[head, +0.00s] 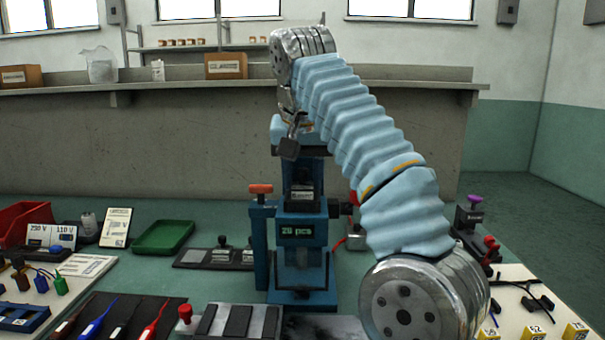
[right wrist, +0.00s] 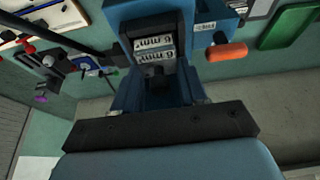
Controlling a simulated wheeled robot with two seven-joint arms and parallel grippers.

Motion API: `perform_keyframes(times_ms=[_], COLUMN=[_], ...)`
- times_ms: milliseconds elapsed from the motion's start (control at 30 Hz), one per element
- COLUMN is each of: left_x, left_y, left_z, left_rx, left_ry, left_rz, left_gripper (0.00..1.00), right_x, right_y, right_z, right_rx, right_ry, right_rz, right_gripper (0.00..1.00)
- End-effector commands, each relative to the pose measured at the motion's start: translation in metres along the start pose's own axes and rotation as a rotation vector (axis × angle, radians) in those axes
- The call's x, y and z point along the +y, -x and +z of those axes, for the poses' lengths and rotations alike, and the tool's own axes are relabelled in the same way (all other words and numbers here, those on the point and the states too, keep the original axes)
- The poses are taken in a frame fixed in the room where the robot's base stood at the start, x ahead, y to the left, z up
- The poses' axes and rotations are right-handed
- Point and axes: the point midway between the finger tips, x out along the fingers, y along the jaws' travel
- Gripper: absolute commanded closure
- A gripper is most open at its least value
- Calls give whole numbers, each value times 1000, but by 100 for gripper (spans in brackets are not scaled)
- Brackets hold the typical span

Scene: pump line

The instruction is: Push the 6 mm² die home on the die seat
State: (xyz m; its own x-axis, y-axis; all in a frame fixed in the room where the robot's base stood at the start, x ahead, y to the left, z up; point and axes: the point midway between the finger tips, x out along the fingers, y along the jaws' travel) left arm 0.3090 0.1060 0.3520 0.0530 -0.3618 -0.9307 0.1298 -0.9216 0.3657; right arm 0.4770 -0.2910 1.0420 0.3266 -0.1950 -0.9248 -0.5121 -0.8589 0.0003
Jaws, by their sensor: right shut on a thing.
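The 6 mm² die (right wrist: 153,45) shows in the right wrist view as a dark block with pale "6 mm²" labels, in the opening of the blue press (head: 302,222). In the head view it is a small labelled block (head: 303,196) low in that opening. The die seat under it is mostly hidden, so I cannot tell how far in the die sits. My right gripper (right wrist: 155,75) reaches into the opening and is shut at the die's near edge, seemingly on the die. In the head view its fingertips are not clear. My left gripper is not in view.
An orange-handled lever (head: 261,188) stands left of the opening and also shows in the right wrist view (right wrist: 227,51). A green tray (head: 163,237), a red bin (head: 22,220) and a dark plate with small blocks (head: 213,258) are to the left. Small tools lie at front left.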

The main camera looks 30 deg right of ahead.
Motion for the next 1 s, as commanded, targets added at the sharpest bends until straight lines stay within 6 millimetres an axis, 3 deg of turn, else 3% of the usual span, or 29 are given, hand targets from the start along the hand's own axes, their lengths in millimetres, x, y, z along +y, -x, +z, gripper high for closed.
perform_keyframes(times_ms=[900,933,1000], left_x=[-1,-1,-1], left_y=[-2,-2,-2], left_z=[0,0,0], left_rx=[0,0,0], left_ry=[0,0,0], left_rz=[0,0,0], left_gripper=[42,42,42], right_x=[0,0,0], right_y=[-4,-4,-4], right_z=[2,2,2], right_rx=[-1,-2,-2], right_ry=[0,0,0], right_rz=[1,1,1], right_gripper=[99,56,46])
